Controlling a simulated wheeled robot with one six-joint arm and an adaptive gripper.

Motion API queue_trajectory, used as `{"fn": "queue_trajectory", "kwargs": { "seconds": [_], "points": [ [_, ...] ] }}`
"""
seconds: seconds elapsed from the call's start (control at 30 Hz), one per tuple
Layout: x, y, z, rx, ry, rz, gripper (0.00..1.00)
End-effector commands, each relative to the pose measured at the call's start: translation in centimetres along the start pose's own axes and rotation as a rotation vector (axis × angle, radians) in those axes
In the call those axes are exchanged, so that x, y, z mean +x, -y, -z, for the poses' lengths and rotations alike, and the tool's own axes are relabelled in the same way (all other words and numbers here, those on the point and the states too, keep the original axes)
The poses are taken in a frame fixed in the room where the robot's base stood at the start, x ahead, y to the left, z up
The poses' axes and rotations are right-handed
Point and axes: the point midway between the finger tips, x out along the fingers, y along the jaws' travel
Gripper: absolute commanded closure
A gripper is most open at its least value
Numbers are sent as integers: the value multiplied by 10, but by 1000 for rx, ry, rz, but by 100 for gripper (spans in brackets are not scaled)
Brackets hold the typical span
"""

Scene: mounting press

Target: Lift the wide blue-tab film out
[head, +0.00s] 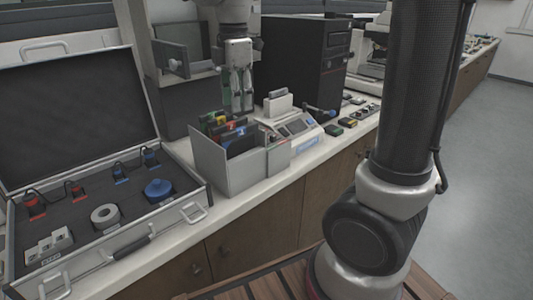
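A light grey open-topped box (223,172) stands on the white counter. Several dark films with coloured tabs stand upright in it, with green, red, yellow and blue tabs showing. A blue tab (241,130) shows near the front right of the row; the width of its film is hard to judge. My gripper (240,108) points down just above and behind the tabs. Its metal fingers look close to the film row, but whether they touch anything is unclear. The small size hides whether they are apart or closed, and no film is clearly held.
An open case (180,213) with red and blue parts and a grey ring lies left of the box. A small device with a screen (297,127) stands to its right, before a black cabinet (297,60). Small coloured items lie further right on the counter.

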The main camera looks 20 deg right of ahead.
Motion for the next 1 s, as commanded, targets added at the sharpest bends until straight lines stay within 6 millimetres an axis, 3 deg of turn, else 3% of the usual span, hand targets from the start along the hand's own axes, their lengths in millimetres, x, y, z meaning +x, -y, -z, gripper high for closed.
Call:
{"fn": "queue_trajectory", "kwargs": {
  "seconds": [0.1, 0.23, 0.73, 1.0],
  "points": [
    [-1, 2, -1, -154, 3, 12, 61],
    [2, 4, -2, -235, 3, 16, 61],
    [69, 1, -4, -241, 3, 17, 61],
    [77, 1, -3, -241, 2, 14, 61]
  ]
}}
